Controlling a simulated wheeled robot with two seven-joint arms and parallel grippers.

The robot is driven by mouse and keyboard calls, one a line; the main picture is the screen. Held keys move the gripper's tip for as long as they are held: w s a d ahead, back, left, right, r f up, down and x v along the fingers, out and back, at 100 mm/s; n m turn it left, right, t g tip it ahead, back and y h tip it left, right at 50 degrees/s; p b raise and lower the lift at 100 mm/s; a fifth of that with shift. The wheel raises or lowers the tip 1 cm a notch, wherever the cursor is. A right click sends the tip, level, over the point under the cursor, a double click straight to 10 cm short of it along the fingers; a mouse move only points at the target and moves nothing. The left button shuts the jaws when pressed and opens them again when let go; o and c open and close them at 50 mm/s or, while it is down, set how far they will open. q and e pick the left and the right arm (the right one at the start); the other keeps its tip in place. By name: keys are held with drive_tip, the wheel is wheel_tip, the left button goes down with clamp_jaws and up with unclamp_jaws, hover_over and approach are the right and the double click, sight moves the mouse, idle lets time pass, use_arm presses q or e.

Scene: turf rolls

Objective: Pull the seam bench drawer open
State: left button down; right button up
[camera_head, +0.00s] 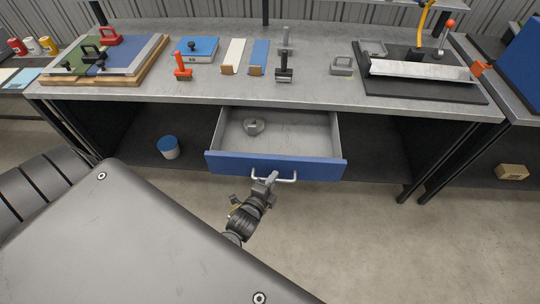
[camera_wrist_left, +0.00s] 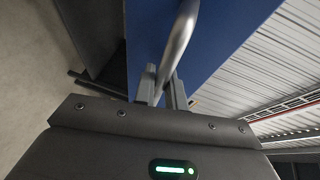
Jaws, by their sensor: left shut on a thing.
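The seam bench drawer (camera_head: 318,169) has a blue front and stands pulled out from under the grey bench top (camera_head: 320,90), so its inside shows. A small grey metal object (camera_head: 253,126) lies in the drawer. A silver bar handle (camera_head: 288,179) is on the drawer front. My left gripper (camera_head: 270,180) is shut on the left part of this handle. In the left wrist view the gripper fingers (camera_wrist_left: 162,88) close around the handle bar (camera_wrist_left: 180,40), with the blue front (camera_wrist_left: 225,35) behind it. My right gripper is not in view.
A white tub with a blue lid (camera_head: 168,147) stands on the lower shelf left of the drawer. Tools, blocks and a black tray (camera_head: 440,88) lie on the bench top. The floor in front (camera_head: 400,250) is clear.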

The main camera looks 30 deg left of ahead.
use_arm(q)
drive_tip(key=c, duration=1.5)
unclamp_jaws()
drive_tip(key=shift+o, duration=0.2)
drive_tip(key=shift+s, duration=0.15)
drive_tip(key=s+r, duration=0.2)
drive_tip(key=s, duration=0.8)
drive_tip(key=shift+s+d+b, duration=0.2)
drive_tip(key=shift+d+b, duration=0.2)
drive_tip(key=shift+d, duration=0.05)
